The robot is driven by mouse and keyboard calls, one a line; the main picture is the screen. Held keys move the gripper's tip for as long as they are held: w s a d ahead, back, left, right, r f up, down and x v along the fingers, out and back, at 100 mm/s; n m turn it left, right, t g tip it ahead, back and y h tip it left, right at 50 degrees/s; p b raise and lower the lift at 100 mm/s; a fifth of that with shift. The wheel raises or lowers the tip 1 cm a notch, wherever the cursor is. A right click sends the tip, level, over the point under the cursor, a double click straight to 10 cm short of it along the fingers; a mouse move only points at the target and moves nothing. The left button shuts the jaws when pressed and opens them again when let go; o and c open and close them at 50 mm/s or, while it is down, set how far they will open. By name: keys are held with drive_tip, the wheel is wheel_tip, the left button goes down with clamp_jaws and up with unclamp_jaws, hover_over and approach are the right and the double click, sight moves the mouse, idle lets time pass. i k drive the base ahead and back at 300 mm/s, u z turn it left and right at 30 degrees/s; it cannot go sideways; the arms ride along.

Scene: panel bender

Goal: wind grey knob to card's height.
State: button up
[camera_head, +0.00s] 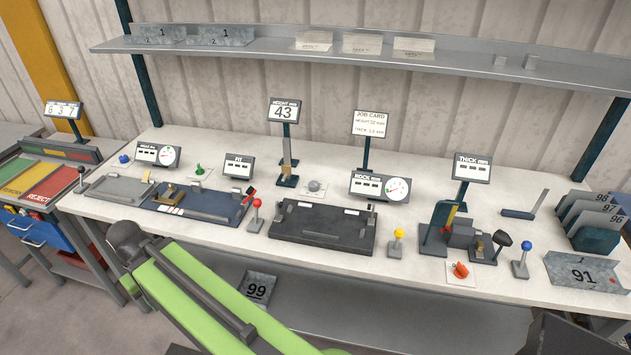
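The grey knob (316,187) sits on a small white plate on the bench, right of the height gauge post. The height display (284,111) stands on a post behind it and reads 43. The job card (370,123) stands on a post to the right. Its height line is small and looks like 52 mm, but I cannot read it surely. My green arm (205,300) crosses the lower left, in front of the bench and well apart from the knob. My gripper is not visible in this view.
A dark fixture (325,228) lies in front of the knob, with a red-topped lever (257,204) at its left and a yellow-topped one (398,234) at its right. The rock display (379,187) stands right of the knob. A shelf (380,51) runs above.

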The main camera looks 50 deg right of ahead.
sight(314, 187)
drive_tip(key=i, duration=0.95)
drive_tip(key=u, duration=0.05)
